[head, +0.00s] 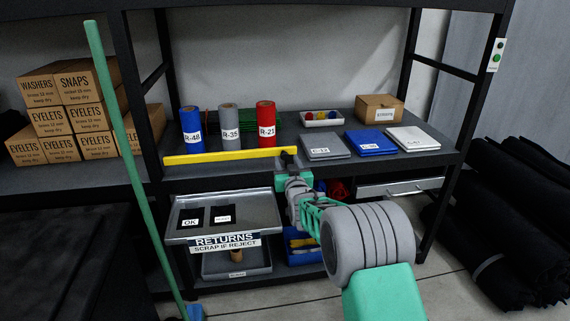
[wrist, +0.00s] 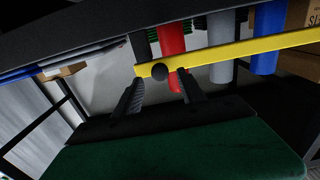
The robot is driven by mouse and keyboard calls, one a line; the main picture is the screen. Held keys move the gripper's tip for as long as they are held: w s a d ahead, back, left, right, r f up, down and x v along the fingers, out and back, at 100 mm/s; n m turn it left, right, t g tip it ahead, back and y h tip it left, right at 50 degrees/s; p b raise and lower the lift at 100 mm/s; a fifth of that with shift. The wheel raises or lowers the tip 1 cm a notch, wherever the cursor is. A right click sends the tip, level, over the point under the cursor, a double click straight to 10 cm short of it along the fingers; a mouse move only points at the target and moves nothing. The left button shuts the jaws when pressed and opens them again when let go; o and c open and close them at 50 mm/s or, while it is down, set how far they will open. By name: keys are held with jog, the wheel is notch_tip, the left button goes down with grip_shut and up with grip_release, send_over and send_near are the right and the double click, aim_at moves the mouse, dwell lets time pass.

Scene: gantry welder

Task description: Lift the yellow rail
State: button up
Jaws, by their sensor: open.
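The yellow rail (head: 225,157) runs along the front edge of the shelf, left of my gripper in the head view. In the wrist view the rail (wrist: 240,52) crosses the upper right, and its end lies by my fingertips. My gripper (head: 289,160) is at the rail's right end in the head view.
Blue, grey and red rolls (head: 230,128) stand behind the rail. Folded packs (head: 371,142), a small tray (head: 321,119) and a carton (head: 380,108) lie to the right. Below is a returns tray (head: 260,222). A green pole (head: 131,150) leans at left. Floor at lower right is partly clear.

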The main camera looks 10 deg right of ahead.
aim_at(285, 156)
jog(key=shift+w, duration=1.55)
jog(key=shift+c, duration=0.5)
grip_shut()
